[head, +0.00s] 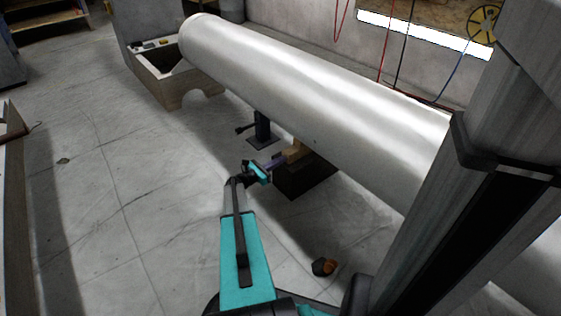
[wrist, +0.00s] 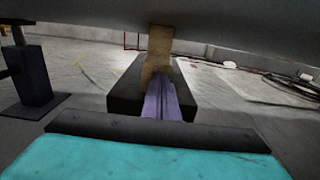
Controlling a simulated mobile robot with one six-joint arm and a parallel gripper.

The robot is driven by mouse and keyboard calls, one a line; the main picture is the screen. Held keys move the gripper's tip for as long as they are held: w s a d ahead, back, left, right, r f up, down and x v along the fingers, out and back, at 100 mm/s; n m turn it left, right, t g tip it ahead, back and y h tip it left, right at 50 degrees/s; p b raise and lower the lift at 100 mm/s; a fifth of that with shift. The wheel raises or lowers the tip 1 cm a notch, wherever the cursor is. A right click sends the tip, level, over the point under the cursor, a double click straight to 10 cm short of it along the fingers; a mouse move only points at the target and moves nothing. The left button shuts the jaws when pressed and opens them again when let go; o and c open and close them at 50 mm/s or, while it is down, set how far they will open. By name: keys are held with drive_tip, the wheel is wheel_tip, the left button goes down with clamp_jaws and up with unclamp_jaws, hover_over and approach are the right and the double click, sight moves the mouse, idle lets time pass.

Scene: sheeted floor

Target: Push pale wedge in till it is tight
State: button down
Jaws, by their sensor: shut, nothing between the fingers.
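The pale wedge (head: 296,150) is a tan, wood-coloured piece under the big light-grey pipe (head: 300,85). It sits over a dark block (head: 305,180). In the wrist view the wedge (wrist: 158,55) rises from the dark block (wrist: 125,98) to the pipe's underside (wrist: 90,38). My gripper (head: 282,159) is shut and empty, its purplish fingers pointing at the wedge's near end. In the wrist view the fingertips (wrist: 158,80) overlap the wedge's lower end. They look touching or very close; I cannot tell which. The wedge's far end is hidden.
A dark stand (head: 262,130) with a side handle is under the pipe, left of the block. A box-like support (head: 170,88) is at the pipe's far end. A small orange and black object (head: 324,266) lies on the floor. The floor at left is mostly clear.

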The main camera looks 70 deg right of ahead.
drive_tip(key=p+v, duration=0.3)
drive_tip(key=v, duration=1)
drive_tip(key=shift+a+p, duration=0.2)
drive_tip(key=shift+p, duration=0.2)
